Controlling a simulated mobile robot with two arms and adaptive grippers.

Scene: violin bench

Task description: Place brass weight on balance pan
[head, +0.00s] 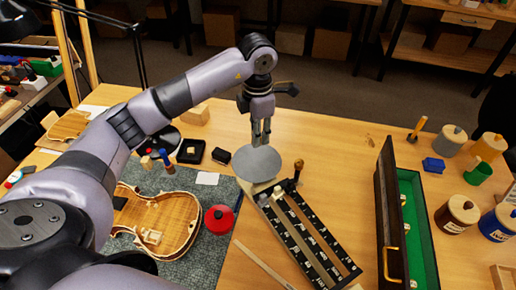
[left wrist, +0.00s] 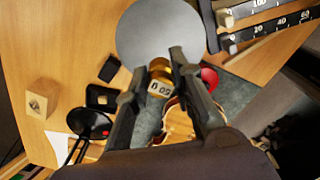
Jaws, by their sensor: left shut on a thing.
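The balance pan (head: 257,163) is a round grey plate at the end of the balance, whose black beam (head: 318,243) carries white scale numbers. The pan also shows at the top of the left wrist view (left wrist: 158,32). My left gripper (head: 261,141) points down over the pan's far part. In the left wrist view its fingers (left wrist: 158,72) are shut on the brass weight (left wrist: 160,78), a small gold cylinder with a pale, upside-down label. The weight cannot be made out in the head view. Whether it touches the pan is unclear. My right gripper is not in view.
A violin body (head: 157,222) lies on a grey mat left of the balance, with a red round object (head: 219,219) beside it. A green-lined case (head: 410,225) stands open at right, near several jars. Small black trays (head: 190,150) and a wooden block (head: 196,114) are left of the pan.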

